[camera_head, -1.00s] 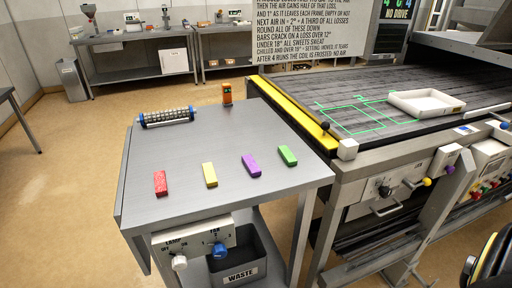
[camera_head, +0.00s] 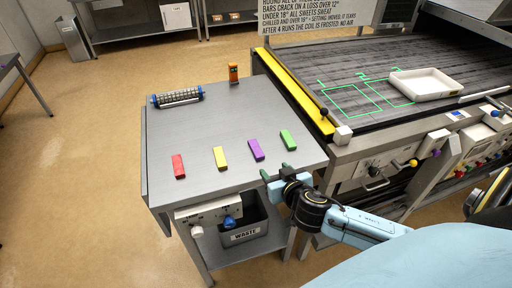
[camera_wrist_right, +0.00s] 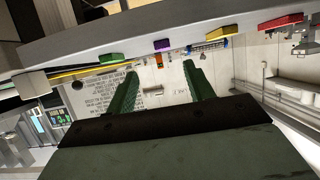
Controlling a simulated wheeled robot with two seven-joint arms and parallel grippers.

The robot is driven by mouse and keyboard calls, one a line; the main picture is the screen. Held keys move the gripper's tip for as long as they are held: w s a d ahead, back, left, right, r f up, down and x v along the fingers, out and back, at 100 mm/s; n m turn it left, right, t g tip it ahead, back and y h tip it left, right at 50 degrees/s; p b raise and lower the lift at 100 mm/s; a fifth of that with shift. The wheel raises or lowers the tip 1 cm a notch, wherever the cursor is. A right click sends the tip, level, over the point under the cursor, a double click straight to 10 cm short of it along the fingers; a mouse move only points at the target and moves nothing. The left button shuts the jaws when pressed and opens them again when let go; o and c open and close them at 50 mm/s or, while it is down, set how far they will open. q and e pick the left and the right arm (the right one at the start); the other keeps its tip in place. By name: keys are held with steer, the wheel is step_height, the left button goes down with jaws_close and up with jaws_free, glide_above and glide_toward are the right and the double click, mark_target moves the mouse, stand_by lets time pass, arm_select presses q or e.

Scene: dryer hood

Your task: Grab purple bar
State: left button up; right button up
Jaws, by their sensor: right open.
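The purple bar (camera_head: 256,149) lies on the steel table (camera_head: 215,118), between the yellow bar (camera_head: 219,157) and the green bar (camera_head: 288,140). It also shows in the right wrist view (camera_wrist_right: 162,45), seen from low at the table edge. My right gripper (camera_head: 277,173) is at the table's front right edge, below the purple and green bars in the head view. It is empty, and its two green fingers stand apart in the right wrist view (camera_wrist_right: 160,85). It does not touch the purple bar. My left gripper is not in view.
A red bar (camera_head: 178,166) lies at the left. A ribbed roller (camera_head: 178,97) and an orange device (camera_head: 233,73) stand at the back. The conveyor (camera_head: 390,80) with a white tray (camera_head: 426,84) adjoins on the right. A waste bin (camera_head: 243,232) sits below the table.

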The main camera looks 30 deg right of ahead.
mark_target(261, 157)
steer(key=x, duration=0.4)
steer(key=shift+w+f, duration=0.15)
steer(key=shift+w, duration=0.4)
steer(key=shift+p+x, duration=0.4)
steer(key=shift+x, duration=1.7)
steer(key=shift+a, duration=0.15)
steer(key=c, duration=1.1)
